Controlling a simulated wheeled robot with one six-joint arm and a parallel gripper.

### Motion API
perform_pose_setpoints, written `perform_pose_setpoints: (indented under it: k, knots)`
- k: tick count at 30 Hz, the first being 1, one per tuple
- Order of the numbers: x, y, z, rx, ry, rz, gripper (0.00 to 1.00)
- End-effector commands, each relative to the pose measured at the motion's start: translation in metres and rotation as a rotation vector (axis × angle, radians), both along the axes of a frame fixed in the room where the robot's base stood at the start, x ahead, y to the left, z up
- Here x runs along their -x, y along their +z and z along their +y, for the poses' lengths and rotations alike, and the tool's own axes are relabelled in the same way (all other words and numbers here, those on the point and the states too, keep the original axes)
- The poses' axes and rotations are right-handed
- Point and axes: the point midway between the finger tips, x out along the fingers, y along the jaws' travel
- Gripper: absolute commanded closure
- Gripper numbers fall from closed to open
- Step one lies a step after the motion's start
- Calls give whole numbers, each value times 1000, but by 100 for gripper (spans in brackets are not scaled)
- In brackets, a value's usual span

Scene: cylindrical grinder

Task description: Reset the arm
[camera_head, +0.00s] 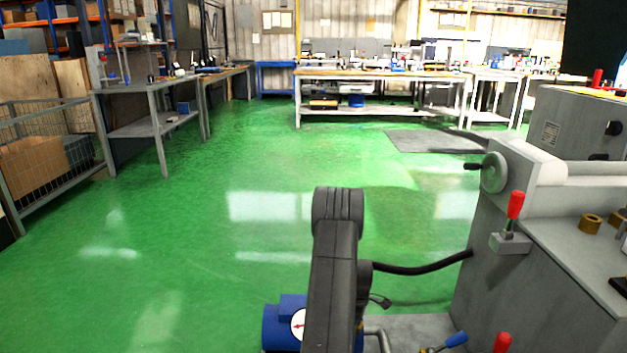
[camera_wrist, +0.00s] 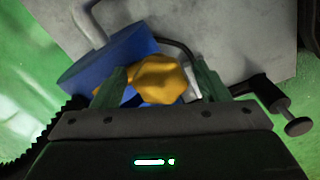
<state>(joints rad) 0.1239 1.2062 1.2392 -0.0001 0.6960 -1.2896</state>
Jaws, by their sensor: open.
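My arm rises dark grey in the lower middle of the head view, and my gripper is hidden there. In the wrist view my gripper (camera_wrist: 161,74) is open, with its two greenish fingers apart. A rounded yellow piece (camera_wrist: 160,80) shows between and beyond the fingers, beside a blue cylindrical body (camera_wrist: 108,60). I cannot tell whether the fingers touch the yellow piece.
The grey grinder (camera_head: 540,270) stands close on the right, with a handwheel (camera_head: 494,172), a red-handled lever (camera_head: 515,207) and brass rings (camera_head: 591,223). A blue unit with a gauge (camera_head: 299,324) sits low beside my arm. Green floor (camera_head: 200,230) is clear at left.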

Motion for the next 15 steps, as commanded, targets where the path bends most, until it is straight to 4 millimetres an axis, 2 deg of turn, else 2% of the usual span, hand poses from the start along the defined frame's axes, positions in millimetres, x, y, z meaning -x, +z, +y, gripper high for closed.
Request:
perform_pose_setpoints:
  k: [15]
  knots:
    - [1,0,1,0,-410,0,32]
